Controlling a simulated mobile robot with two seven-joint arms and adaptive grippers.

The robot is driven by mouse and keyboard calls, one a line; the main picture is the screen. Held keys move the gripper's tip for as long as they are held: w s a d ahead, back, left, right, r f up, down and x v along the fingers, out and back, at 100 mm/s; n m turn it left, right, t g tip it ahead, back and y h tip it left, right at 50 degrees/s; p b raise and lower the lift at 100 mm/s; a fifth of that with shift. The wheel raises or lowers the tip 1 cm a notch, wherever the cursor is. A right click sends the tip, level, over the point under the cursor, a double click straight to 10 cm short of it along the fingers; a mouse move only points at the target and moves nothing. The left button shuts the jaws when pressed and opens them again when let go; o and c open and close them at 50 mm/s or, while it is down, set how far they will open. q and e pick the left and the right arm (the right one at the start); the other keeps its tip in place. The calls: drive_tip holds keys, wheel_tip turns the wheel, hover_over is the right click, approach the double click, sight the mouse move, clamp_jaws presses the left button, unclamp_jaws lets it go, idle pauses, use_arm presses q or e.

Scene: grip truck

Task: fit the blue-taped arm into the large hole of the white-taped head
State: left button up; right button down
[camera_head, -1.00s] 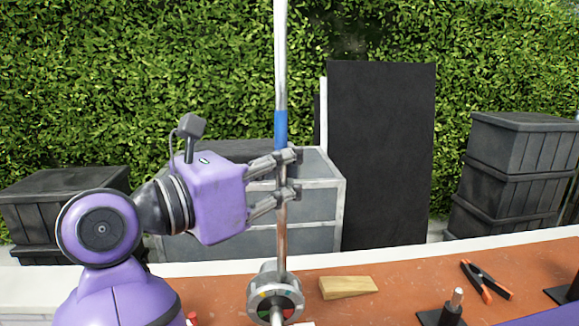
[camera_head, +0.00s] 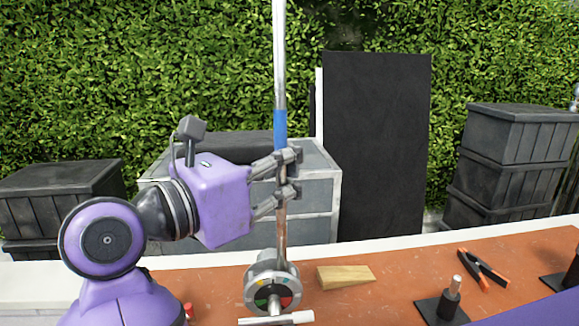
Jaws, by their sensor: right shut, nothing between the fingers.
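The blue-taped arm is a long, upright metal rod (camera_head: 281,75) with a blue band (camera_head: 280,125), in the head view. The head is a round metal disc (camera_head: 273,290) with coloured segments, low in the middle. The rod's lower end meets the top of the head or passes behind it; I cannot tell whether it is in a hole.
A white bar (camera_head: 276,319) sticks out in front of the head. On the orange tabletop (camera_head: 390,281) are a wooden wedge (camera_head: 345,276), a clamp (camera_head: 482,268) and a black base with a metal pin (camera_head: 443,303). Dark crates and a black panel (camera_head: 377,150) stand behind.

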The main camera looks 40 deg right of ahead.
use_arm(q)
drive_tip(key=shift+s, duration=0.15)
drive_tip(key=shift+s+f, duration=0.1)
drive_tip(key=shift+f, duration=0.05)
use_arm(e)
drive_tip(key=shift+f, duration=0.25)
drive_tip(key=shift+f+b, duration=0.3)
drive_tip(key=shift+b, duration=0.05)
use_arm(q)
drive_tip(key=shift+s+f+b, duration=0.15)
drive_tip(key=shift+f+b, duration=0.8)
drive_tip(key=shift+f, duration=0.1)
use_arm(e)
drive_tip(key=shift+f, duration=1.45)
use_arm(q)
drive_tip(key=shift+s+f, duration=0.2)
drive_tip(key=shift+f, duration=0.15)
use_arm(e)
drive_tip(key=shift+f, duration=0.3)
drive_tip(key=c, duration=1.7)
unclamp_jaws()
drive_tip(key=shift+c, duration=0.2)
